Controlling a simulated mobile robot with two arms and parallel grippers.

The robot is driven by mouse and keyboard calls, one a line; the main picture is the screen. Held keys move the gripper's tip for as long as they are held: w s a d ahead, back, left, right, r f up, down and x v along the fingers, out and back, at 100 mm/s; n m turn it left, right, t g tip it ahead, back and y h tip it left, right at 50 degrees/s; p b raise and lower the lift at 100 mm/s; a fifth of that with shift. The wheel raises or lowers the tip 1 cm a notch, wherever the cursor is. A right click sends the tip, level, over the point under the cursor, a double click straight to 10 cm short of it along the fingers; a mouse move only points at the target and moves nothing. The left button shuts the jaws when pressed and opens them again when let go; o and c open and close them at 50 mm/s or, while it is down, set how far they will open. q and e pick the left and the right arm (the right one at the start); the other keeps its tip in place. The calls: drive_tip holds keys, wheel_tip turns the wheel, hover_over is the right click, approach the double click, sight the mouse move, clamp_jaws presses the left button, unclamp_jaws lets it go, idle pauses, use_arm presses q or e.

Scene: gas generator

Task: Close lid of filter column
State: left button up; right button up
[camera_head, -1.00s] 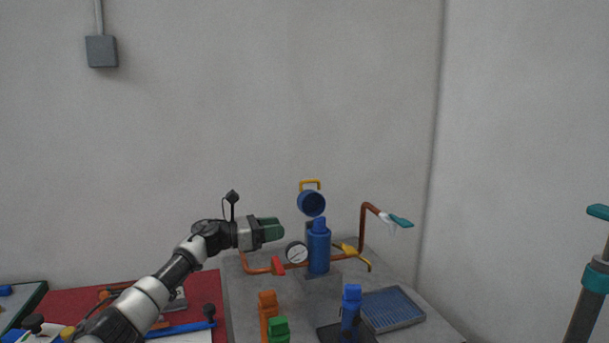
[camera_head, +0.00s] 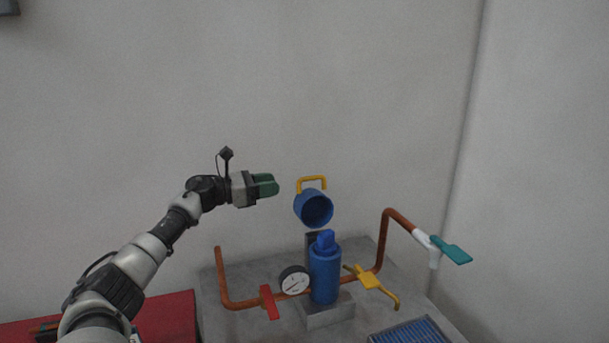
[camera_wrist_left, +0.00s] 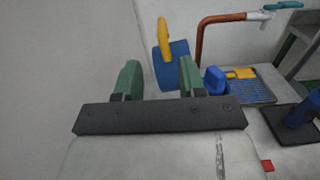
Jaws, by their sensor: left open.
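The filter column (camera_head: 325,275) is a blue cylinder standing on a grey block, with a blue cartridge top (camera_head: 326,240) sticking out of it. Its blue lid (camera_head: 315,209) is swung up and open above the column, with a yellow handle (camera_head: 312,181) on top. My left gripper (camera_head: 268,186), with green fingers, is left of the lid and handle, apart from them. In the left wrist view the open green fingers (camera_wrist_left: 160,78) have nothing between them at their tips, and the lid (camera_wrist_left: 172,66) with its yellow handle (camera_wrist_left: 164,38) shows beyond them. My right gripper is not in view.
A copper pipe (camera_head: 238,304) with a red valve handle (camera_head: 269,302), a gauge (camera_head: 294,281) and a yellow valve handle (camera_head: 370,278) runs by the column. A teal-handled tap (camera_head: 450,250) stands at right. A blue-grey tray (camera_head: 412,332) lies in front. The wall is behind.

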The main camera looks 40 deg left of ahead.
sight(305, 179)
use_arm(q)
drive_tip(key=p+x, duration=0.1)
drive_tip(key=x, duration=0.1)
drive_tip(key=p+x, duration=0.1)
drive_tip(key=x, duration=0.2)
drive_tip(key=p+x, duration=0.1)
drive_tip(key=x, duration=0.2)
drive_tip(key=shift+w+d+r, duration=0.15)
drive_tip(key=shift+r, duration=0.15)
drive_tip(key=shift+w+d+p, duration=0.4)
drive_tip(key=shift+w+p, duration=0.05)
drive_tip(key=shift+w, duration=0.15)
drive_tip(key=shift+f, duration=0.15)
drive_tip(key=c, duration=0.7)
clamp_jaws()
